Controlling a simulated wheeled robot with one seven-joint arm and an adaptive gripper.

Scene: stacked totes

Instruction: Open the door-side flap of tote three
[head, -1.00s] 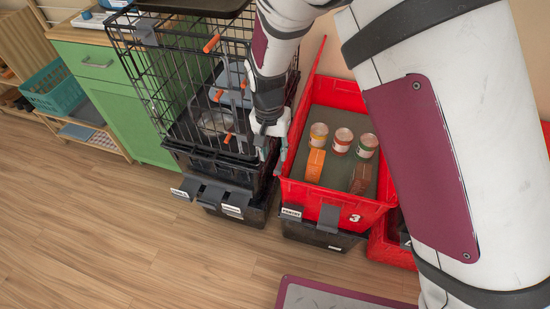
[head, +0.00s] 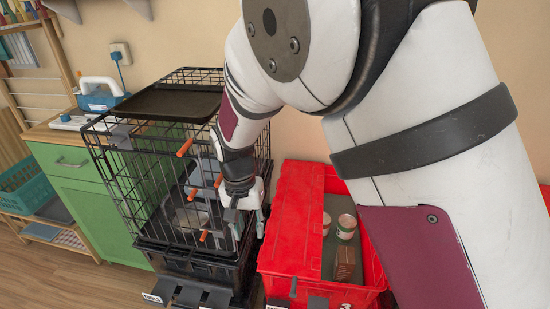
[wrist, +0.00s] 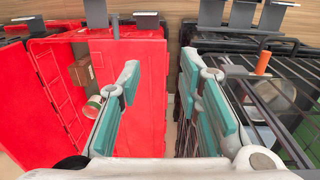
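Tote three (head: 372,290) is the red tote, its "3" label partly cut off at the bottom of the head view. Its left flap (head: 298,210) lies over the left half of the top; the flap also shows in the wrist view (wrist: 140,90). The right half is uncovered, with cans (head: 346,227) and a brown box (head: 345,262) inside. I cannot tell which flap is door-side. My gripper (head: 248,215) is left of the tote, beside the wire crate. In the wrist view its fingers (wrist: 165,95) are apart with nothing held, one above the flap and one toward the crate.
A black wire crate (head: 165,185) with orange-tipped bars and a dark tray (head: 178,102) on top stands close on the left, on black totes (head: 200,265). A green cabinet (head: 85,195) is farther left. The gap between crate and red tote is narrow.

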